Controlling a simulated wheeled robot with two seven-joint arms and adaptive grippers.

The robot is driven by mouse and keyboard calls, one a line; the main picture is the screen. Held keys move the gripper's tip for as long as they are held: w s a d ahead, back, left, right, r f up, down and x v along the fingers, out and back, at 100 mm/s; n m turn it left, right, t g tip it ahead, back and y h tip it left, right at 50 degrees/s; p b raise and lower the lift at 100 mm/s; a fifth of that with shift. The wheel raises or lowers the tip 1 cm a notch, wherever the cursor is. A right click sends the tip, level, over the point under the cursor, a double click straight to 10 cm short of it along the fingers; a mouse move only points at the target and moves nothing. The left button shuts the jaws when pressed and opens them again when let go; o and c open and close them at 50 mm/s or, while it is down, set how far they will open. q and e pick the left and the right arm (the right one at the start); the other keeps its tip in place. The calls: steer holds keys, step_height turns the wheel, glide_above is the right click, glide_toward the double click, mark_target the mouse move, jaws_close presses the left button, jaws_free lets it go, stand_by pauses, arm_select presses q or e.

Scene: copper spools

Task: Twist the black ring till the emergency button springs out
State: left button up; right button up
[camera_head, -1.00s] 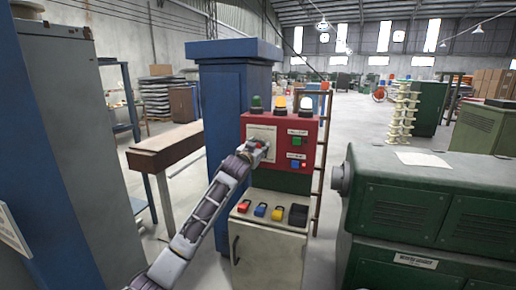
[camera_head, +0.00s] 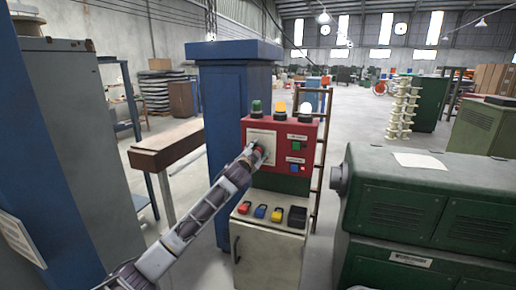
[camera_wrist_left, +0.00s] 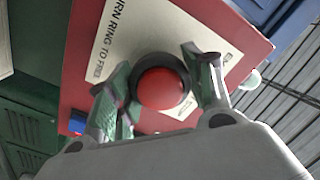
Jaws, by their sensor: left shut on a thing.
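The red emergency button (camera_wrist_left: 161,87) shows in the left wrist view as a red dome with the black ring (camera_wrist_left: 187,101) around its base. It is mounted on a pale label plate (camera_wrist_left: 115,45) with printed text on the red control box (camera_head: 308,157). My left gripper (camera_wrist_left: 160,90) has one finger on each side of the button and is shut on the black ring; the exact contact is partly hidden by the dome. In the head view my left gripper (camera_head: 256,155) reaches the plate and covers most of the button. My right gripper is not in view.
Green, amber and white lamps (camera_head: 281,107) stand on top of the box, with small buttons at its right. A cream cabinet (camera_head: 270,240) with several coloured switches is below. A blue column (camera_head: 225,85) stands behind left; a green machine (camera_head: 430,215) is at right.

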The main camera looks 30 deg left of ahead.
arm_select(q)
steer(key=shift+m+p, duration=0.45)
steer(key=shift+m, duration=0.35)
steer(key=o, duration=1)
steer(key=shift+o, duration=0.2)
steer(key=v, duration=0.7)
steer(key=shift+s+d, duration=0.15)
steer(key=shift+s, duration=0.05)
